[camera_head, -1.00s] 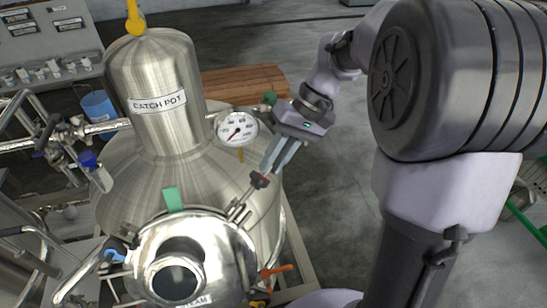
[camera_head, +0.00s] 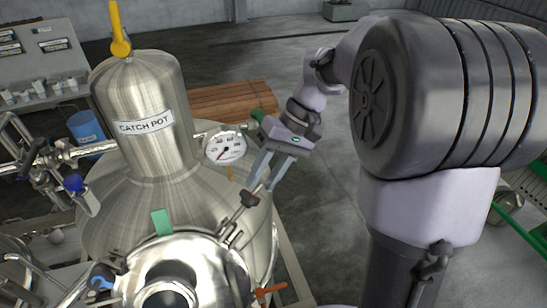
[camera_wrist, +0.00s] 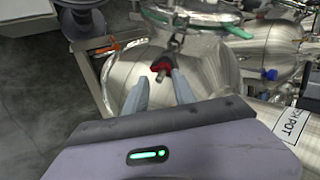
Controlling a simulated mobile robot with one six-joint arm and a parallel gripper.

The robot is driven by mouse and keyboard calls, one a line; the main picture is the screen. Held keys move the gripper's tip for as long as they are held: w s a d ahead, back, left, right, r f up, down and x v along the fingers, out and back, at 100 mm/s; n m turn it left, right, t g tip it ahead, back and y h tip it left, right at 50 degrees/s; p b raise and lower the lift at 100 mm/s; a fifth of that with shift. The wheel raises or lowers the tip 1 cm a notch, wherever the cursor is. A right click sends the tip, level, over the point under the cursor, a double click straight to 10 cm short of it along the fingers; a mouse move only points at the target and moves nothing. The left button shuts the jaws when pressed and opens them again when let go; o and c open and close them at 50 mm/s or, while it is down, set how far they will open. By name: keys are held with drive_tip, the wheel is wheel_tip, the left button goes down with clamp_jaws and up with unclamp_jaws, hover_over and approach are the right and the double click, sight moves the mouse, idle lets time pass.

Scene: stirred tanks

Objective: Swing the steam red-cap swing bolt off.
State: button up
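The red-cap swing bolt (camera_head: 249,199) stands at the right rim of the round steel lid (camera_head: 205,258), its rod slanting up and right from the rim. In the wrist view the red cap (camera_wrist: 161,66) shows just beyond my fingertips, closer to the right finger. My gripper (camera_head: 262,186) reaches down from the upper right; its two fingers are apart with a gap between them. In the wrist view my gripper (camera_wrist: 157,84) is open and empty, and no clear contact with the cap shows. The lower part of the lid is cut off in the head view.
The CATCH POT vessel (camera_head: 143,115) with a pressure gauge (camera_head: 225,146) stands close left of my gripper. A green tab (camera_head: 161,222), a blue cap (camera_head: 101,276) and an orange handle (camera_head: 269,290) sit around the lid.

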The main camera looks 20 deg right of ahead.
drive_tip(key=p+v, duration=0.1)
drive_tip(key=v, duration=1.6)
drive_tip(key=shift+p, duration=0.35)
drive_tip(key=shift+s+a, duration=0.1)
